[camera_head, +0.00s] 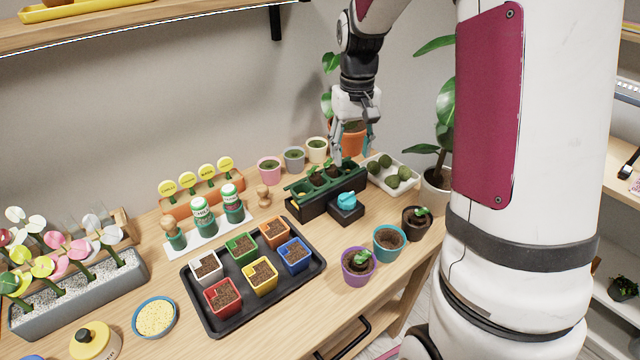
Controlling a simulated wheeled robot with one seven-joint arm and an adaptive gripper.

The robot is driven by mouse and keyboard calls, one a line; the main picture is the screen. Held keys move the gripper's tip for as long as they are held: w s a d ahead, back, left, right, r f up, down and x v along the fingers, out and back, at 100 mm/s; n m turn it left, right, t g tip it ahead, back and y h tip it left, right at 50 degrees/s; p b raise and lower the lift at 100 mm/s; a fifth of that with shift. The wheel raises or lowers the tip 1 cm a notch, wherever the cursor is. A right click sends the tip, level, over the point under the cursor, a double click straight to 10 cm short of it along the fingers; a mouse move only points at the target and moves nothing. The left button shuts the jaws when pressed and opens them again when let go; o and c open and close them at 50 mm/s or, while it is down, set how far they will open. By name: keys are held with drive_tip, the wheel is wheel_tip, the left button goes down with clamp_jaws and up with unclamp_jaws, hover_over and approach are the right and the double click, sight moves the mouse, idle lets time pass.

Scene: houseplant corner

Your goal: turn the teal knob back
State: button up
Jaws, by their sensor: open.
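The teal knob (346,198) sits on top of a small dark box (345,212) on the wooden table, right of the middle of the view. A long dark planter box (318,204) with a green rim and several small seedlings stands directly behind the knob's box. My gripper (354,150) points down above and behind the knob, over the right end of the planter. Its fingers are apart and nothing shows between them. The gap between the fingertips and the planter is hard to judge.
A white tray with green balls (366,178) stands right of the planter. Purple (358,279) and teal pots (389,256) are in front. A black tray (196,305) with several coloured square pots is at left. An orange pot with a plant (353,139) is behind my gripper.

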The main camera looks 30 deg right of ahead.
sight(347, 195)
wheel_tip(347, 195, down, 14)
drive_tip(key=shift+r+p, duration=0.1)
drive_tip(key=shift+p, duration=0.25)
drive_tip(key=c, duration=0.9)
